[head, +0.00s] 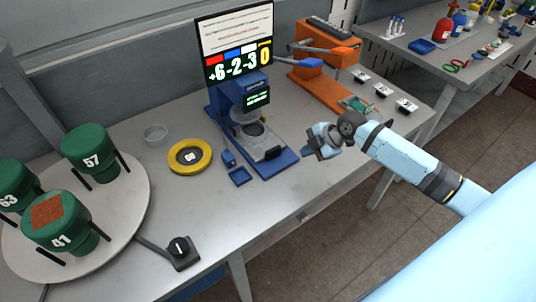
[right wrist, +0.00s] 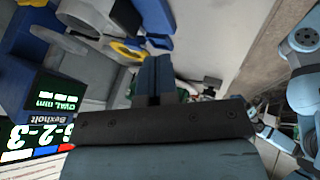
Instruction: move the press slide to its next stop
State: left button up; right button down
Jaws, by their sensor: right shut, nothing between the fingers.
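The blue press (head: 240,103) stands mid-table below a display screen (head: 236,42). Its blue base (head: 283,163) runs toward the front edge and carries a grey press slide (head: 261,143) with a dark block at its front end. A round grey part with a dark opening sits at the slide's rear, under the press head. My right gripper (head: 311,150) is just right of the base's front end, apart from the slide in the picture. Its fingers (right wrist: 153,72) are together and empty in the right wrist view. My left gripper is not in view.
Green numbered canisters stand on a round white turntable (head: 124,220). A black knob box (head: 182,252) is near the front edge. An orange machine (head: 318,80) stands right.

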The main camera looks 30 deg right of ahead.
aim_at(271, 146)
jog(key=p+x, duration=0.1)
jog(key=x, duration=0.8)
jog(key=shift+w+a+f+p, duration=0.15)
jog(key=shift+f+p, duration=0.05)
jog(key=shift+p, duration=0.1)
jog(key=w, duration=0.3)
jog(key=shift+w+a+p, duration=0.1)
jog(key=shift+p, duration=0.3)
jog(key=shift+w+f, duration=0.1)
jog(key=shift+w, duration=0.25)
jog(key=w+b, duration=0.1)
jog(key=w, duration=0.1)
jog(key=w+b, duration=0.2)
jog(key=shift+w+a+f, duration=0.15)
jog(key=shift+w, duration=0.25)
jog(key=shift+r, duration=0.3)
